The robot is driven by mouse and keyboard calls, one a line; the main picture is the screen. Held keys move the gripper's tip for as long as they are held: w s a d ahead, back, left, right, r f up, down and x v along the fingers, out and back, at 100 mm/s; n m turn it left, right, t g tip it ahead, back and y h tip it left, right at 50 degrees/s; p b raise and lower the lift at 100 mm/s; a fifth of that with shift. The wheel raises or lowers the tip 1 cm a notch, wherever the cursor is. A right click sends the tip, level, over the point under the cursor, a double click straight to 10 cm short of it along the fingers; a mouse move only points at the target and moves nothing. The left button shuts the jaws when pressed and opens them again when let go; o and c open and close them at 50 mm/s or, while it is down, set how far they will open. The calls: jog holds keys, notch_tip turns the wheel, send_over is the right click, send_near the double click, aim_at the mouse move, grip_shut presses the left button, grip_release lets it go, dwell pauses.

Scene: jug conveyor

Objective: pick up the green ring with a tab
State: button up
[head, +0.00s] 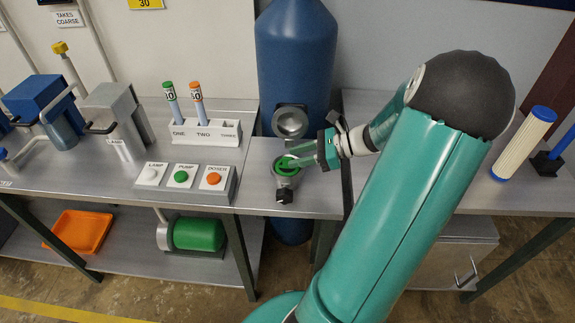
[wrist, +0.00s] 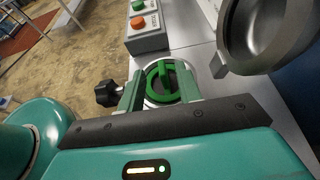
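The green ring with a tab (wrist: 164,81) lies on a round grey fitting with a black knob (wrist: 107,93). In the head view the ring (head: 287,164) shows green on top of this fitting (head: 285,181) on the bench, partly covered by my gripper. My gripper (wrist: 161,91) is open, its two green fingers apart on the left and right of the ring's tab in the wrist view. In the head view my gripper (head: 303,160) reaches the ring from the right. I cannot tell whether the fingers touch the ring.
A button box with LAMP, PUMP and DOSER buttons (head: 186,190) stands to the left. A blue tank (head: 297,65) with a round grey port (head: 290,121) rises behind the fitting. A white filter cartridge (head: 522,145) stands far right.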

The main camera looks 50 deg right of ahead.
aim_at(288, 158)
jog(key=x, duration=0.5)
jog(key=shift+w, duration=0.2)
jog(key=shift+c, duration=0.2)
grip_shut()
